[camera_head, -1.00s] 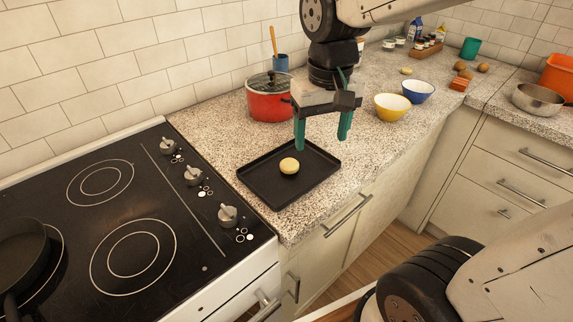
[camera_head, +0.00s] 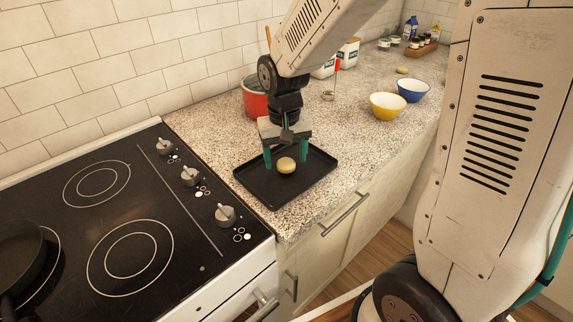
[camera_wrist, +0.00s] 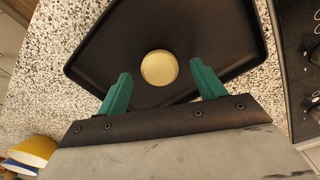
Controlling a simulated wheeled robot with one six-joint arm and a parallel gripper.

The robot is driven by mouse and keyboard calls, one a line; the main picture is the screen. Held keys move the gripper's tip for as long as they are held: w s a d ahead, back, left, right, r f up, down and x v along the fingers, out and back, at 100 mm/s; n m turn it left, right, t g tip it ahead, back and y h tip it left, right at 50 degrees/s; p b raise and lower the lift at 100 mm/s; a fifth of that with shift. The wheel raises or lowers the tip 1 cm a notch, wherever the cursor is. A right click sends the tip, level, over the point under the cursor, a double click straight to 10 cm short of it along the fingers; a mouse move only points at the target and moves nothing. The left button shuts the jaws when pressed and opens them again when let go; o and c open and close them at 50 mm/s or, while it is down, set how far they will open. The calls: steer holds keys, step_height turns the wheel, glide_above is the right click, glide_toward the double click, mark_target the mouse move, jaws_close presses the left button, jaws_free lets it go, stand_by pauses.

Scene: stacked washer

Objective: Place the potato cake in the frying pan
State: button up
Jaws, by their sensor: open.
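The potato cake (camera_head: 286,165) is a small round yellowish disc lying on a black tray (camera_head: 270,200) on the speckled counter. It also shows in the wrist view (camera_wrist: 159,68), just ahead of and between the fingertips. My gripper (camera_head: 286,159) has two green fingers, open and pointing down over the tray, one on each side of the cake. In the wrist view my gripper (camera_wrist: 163,78) holds nothing. The dark frying pan (camera_head: 20,258) sits on the front left burner of the black stovetop, cut off by the left picture edge.
The stovetop (camera_head: 125,215) has control knobs along its right side. A red pot (camera_head: 255,98) stands behind the tray, partly hidden by my arm. A yellow bowl (camera_head: 388,106) and a blue bowl (camera_head: 414,90) stand farther right. The tiled wall (camera_head: 120,60) runs along the back.

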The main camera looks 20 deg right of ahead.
steer(key=shift+f, duration=0.55)
steer(key=c, duration=1.1)
steer(key=shift+r, duration=0.1)
steer(key=shift+c, duration=0.2)
